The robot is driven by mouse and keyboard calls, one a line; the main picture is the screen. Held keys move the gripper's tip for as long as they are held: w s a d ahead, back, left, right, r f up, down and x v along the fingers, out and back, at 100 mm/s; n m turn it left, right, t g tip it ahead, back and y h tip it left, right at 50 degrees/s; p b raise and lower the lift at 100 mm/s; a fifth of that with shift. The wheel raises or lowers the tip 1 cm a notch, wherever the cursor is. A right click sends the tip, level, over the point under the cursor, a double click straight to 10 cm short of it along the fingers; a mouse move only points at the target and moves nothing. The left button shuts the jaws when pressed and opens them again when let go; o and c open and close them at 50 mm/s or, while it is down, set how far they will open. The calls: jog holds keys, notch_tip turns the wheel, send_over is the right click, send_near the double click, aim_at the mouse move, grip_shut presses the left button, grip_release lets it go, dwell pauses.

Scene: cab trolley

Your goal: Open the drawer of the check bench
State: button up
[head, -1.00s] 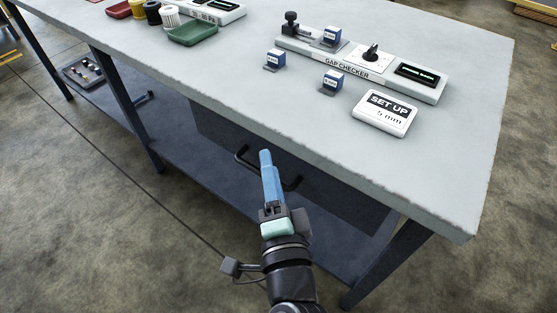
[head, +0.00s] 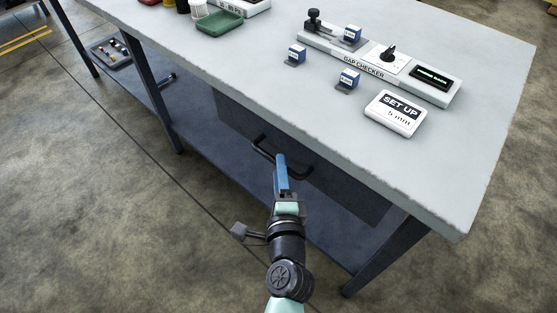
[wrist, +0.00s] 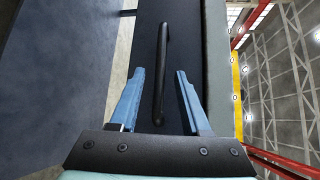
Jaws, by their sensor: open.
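The check bench (head: 420,172) has a pale grey top, and its dark drawer (head: 345,183) sits under the front edge. The drawer looks closed. A black bar handle (head: 262,151) stands out from the drawer front. My gripper (head: 281,157) has blue fingers and is in front of the drawer, at the handle. In the wrist view the handle (wrist: 162,65) runs up the picture between the two open fingers (wrist: 158,85), with a gap on each side. No finger visibly touches it. How deep the handle sits between the fingers is hard to tell.
On the bench top are a gap checker (head: 365,68), small blue blocks (head: 296,54), a set-up sign (head: 395,112) and a green tray (head: 219,22). A lower shelf (head: 215,135) and a bench leg (head: 385,255) are near my arm. The floor in front is clear.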

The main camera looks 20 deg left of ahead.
jog(key=shift+x, duration=1.5)
grip_shut()
dwell(0.4)
